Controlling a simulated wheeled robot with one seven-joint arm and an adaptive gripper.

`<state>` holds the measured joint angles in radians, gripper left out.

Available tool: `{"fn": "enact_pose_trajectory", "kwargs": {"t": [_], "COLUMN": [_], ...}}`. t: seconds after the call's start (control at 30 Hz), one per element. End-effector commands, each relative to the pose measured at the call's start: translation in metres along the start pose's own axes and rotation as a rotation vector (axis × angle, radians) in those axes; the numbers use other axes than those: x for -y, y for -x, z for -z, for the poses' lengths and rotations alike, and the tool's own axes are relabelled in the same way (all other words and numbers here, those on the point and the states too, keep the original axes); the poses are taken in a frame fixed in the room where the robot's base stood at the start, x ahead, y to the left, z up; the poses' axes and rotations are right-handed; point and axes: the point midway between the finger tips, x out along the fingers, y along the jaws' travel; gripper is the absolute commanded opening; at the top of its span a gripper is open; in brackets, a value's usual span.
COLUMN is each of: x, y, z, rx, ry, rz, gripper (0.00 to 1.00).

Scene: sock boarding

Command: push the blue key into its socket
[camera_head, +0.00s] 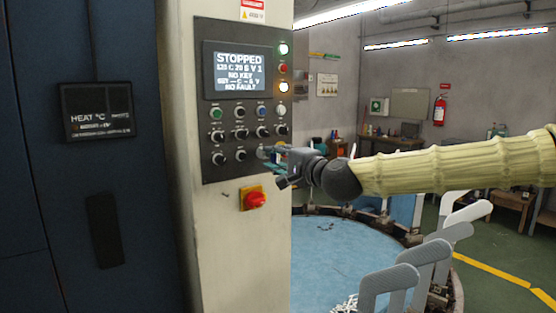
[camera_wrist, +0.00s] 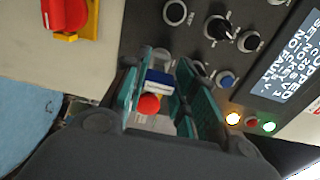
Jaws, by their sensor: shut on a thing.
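My gripper (camera_head: 272,156) is at the lower right of the dark control panel (camera_head: 234,130), with its fingertips close to the panel face. In the wrist view, the teal fingers of my gripper (camera_wrist: 170,68) are shut on the blue key (camera_wrist: 158,78), a small piece with a blue part, a white part and a red round part. The key's far end is hidden between the fingertips. I cannot tell whether it touches the panel. The socket cannot be made out; the fingers cover that part of the panel.
Knobs and buttons (camera_head: 240,134) stand out close to my gripper. A red rotary switch on a yellow plate (camera_head: 254,198) is below the panel. A round blue table (camera_head: 340,255) with grey upright forms (camera_head: 388,282) lies below my arm.

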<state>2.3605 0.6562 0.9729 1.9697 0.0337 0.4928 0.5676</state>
Motion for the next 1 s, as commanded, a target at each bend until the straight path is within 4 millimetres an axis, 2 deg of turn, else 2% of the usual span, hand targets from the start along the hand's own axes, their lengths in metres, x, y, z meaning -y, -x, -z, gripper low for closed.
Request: {"fn": "enact_pose_trajectory", "kwargs": {"t": [1.0], "x": [0.0], "y": [-0.019], "z": [0.0], "rx": [0.0], "ry": [0.0], "rz": [0.0], "gripper": [0.15]}}
